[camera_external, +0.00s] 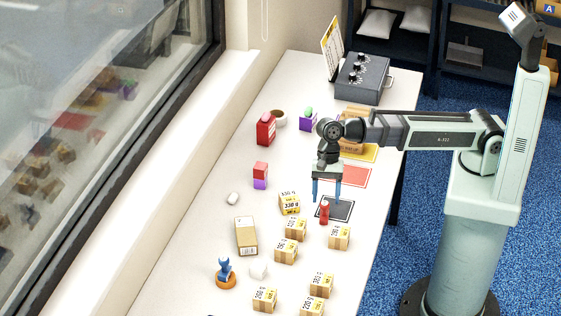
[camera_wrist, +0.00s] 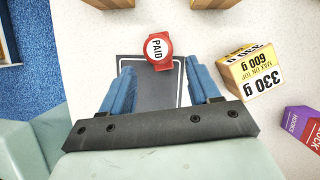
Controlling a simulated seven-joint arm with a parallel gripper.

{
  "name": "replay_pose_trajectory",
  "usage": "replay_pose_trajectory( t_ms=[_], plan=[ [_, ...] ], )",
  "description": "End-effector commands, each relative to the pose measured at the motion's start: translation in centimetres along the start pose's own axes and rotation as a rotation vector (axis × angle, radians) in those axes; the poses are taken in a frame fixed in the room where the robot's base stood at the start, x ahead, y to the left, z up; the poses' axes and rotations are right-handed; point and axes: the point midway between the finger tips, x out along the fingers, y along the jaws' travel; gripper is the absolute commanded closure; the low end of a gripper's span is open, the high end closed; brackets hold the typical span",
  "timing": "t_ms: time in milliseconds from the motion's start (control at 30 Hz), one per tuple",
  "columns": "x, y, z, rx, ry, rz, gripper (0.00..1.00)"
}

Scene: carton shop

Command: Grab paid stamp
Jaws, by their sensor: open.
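The paid stamp (camera_wrist: 158,48) is red with a white label reading PAID. In the wrist view it lies at the top middle, just beyond my fingertips, at the edge of a dark mat (camera_wrist: 150,75). In the external view the red stamp (camera_external: 324,212) stands at the mat's near left edge. My gripper (camera_external: 327,190) is open and empty, pointing down above the dark mat (camera_external: 340,209). Its two blue fingers also show in the wrist view (camera_wrist: 160,90), spread on both sides of the mat, with the stamp ahead of the gap.
Several weight-labelled cartons (camera_external: 295,228) stand nearby; one marked 330 g (camera_wrist: 252,70) is right of the fingers in the wrist view.

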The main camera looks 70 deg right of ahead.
Motion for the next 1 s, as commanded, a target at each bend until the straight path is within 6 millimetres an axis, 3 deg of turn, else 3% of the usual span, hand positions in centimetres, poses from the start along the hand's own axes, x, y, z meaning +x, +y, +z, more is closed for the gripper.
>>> replay_pose_trajectory(
  t_ms=[233,600,867,1000],
  plan=[
    [1.1,-0.1,0.3,-0.001,0.001,0.002,0.39],
    [5.1,-0.2,0.7,-0.001,0.001,0.001,0.39],
    [5.3,-0.2,0.8,-0.001,0.0,0.0,0.39],
    [5.3,-0.2,0.8,-0.001,0.0,0.0,0.51]
  ],
)
